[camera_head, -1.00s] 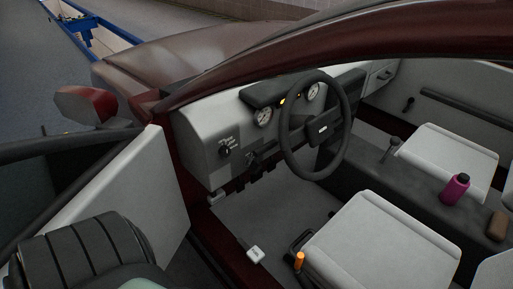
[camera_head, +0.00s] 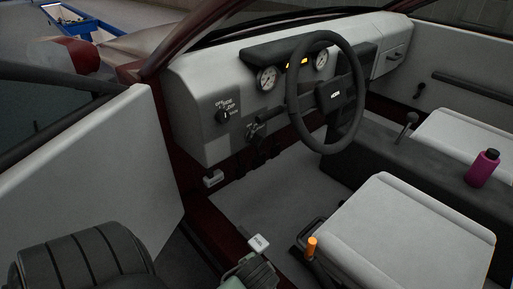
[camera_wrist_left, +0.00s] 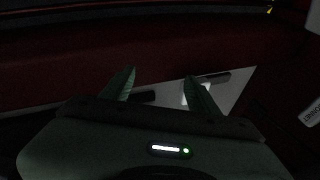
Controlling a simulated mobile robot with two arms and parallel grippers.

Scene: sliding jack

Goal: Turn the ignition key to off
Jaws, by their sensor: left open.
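The ignition switch (camera_head: 253,130) is on the grey dashboard, left of the steering wheel (camera_head: 325,95) and low beside the column. The key is too small and dark for me to tell its position. In the left wrist view my left gripper (camera_wrist_left: 158,85) is open, its two green-grey fingers spread with nothing between them. It points at a dark red body panel and a pale panel, and the ignition is not in that view. In the head view a greenish, ribbed part of my arm shows at the bottom edge. My right gripper is not seen.
A labelled rotary knob (camera_head: 223,116) is left of the ignition. The open door (camera_head: 90,170) stands at the left. A pale labelled lever (camera_head: 259,243) is low near the sill. An orange-tipped lever (camera_head: 311,247) stands beside the seat (camera_head: 410,235). The footwell floor is clear.

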